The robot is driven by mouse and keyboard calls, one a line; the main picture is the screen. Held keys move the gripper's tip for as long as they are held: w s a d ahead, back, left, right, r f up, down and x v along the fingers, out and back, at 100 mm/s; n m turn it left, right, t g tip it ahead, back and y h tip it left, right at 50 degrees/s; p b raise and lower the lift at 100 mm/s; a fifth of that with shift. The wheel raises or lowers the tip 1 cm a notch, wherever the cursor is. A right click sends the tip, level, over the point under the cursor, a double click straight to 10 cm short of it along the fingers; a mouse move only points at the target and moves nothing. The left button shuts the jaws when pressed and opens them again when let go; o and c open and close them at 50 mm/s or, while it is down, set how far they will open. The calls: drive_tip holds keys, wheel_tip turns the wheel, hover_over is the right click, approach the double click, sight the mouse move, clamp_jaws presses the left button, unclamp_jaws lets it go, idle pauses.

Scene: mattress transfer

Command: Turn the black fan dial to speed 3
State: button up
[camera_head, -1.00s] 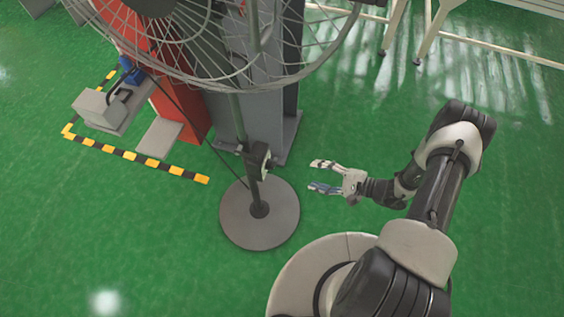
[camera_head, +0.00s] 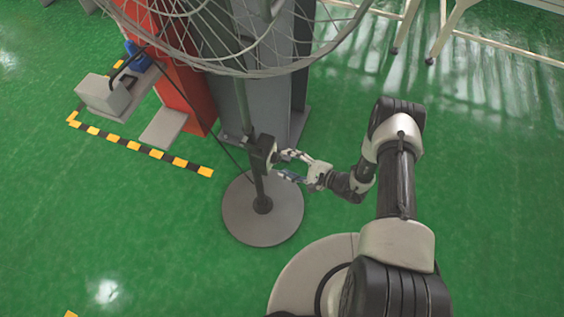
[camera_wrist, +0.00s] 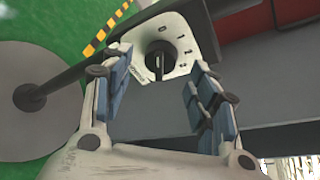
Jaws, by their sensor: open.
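The fan's black control box (camera_head: 262,152) sits on the thin pole above the round grey base (camera_head: 240,222). In the wrist view, a white dial plate (camera_wrist: 180,48) with several dark marks surrounds the black fan dial (camera_wrist: 158,58), which has a pale pointer line running roughly up and down the picture. I cannot read the numbers clearly. My gripper (camera_head: 284,165) is open just right of the box. In the wrist view its two blue-padded fingers (camera_wrist: 157,72) stand left and right of the dial, apart from it as far as I can tell.
The wire fan cage (camera_head: 235,55) hangs above the box. A grey column (camera_head: 270,105) and a red cabinet (camera_head: 185,90) stand behind the pole. Yellow-black floor tape (camera_head: 150,151) marks the left. Green floor is open at the right.

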sight(276, 159)
drive_tip(key=shift+b+x, duration=0.3)
drive_tip(key=shift+x, duration=1.2)
drive_tip(key=c, duration=1.1)
drive_tip(key=shift+o, duration=0.2)
